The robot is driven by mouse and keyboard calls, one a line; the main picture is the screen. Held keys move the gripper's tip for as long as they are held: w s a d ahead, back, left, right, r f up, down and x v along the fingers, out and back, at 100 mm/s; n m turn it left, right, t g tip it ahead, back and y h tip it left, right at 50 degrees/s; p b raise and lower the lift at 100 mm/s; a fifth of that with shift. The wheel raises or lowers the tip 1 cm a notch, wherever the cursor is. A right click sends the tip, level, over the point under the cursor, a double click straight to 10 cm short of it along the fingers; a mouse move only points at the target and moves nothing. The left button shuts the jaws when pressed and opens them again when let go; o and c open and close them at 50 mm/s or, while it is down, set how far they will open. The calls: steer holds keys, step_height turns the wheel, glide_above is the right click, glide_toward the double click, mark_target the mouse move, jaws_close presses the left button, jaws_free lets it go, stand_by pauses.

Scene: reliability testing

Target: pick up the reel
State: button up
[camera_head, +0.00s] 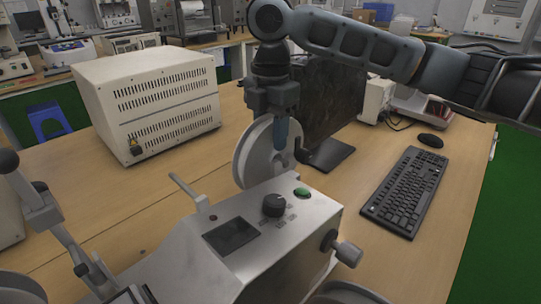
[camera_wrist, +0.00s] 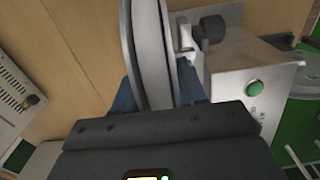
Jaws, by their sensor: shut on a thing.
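The reel (camera_head: 256,156) is a grey-white disc standing upright behind the metal machine, on the wooden table side. In the wrist view the reel (camera_wrist: 152,45) shows edge-on, with two flanges and a gap between them. My gripper (camera_head: 284,150) reaches down from above at the reel's right side in the head view. In the wrist view my gripper (camera_wrist: 158,95) has a blue finger on each side of the reel and is shut on it. The fingertips are partly hidden by the reel and the gripper body.
The metal machine (camera_head: 290,215) with a black knob and green button stands close in front of the reel. A beige vented box (camera_head: 150,100) is at left. A monitor (camera_head: 335,100) stands behind my gripper, with a keyboard (camera_head: 405,190) and mouse (camera_head: 430,140) at right.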

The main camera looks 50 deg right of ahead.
mark_target(271, 117)
jaws_close()
steer(key=shift+r, duration=0.15)
step_height(271, 117, up, 18)
steer(key=p, duration=0.1)
stand_by(0.6)
steer(key=shift+f, duration=0.2)
steer(key=shift+f+b, duration=2.4)
steer(key=shift+f, duration=4.3)
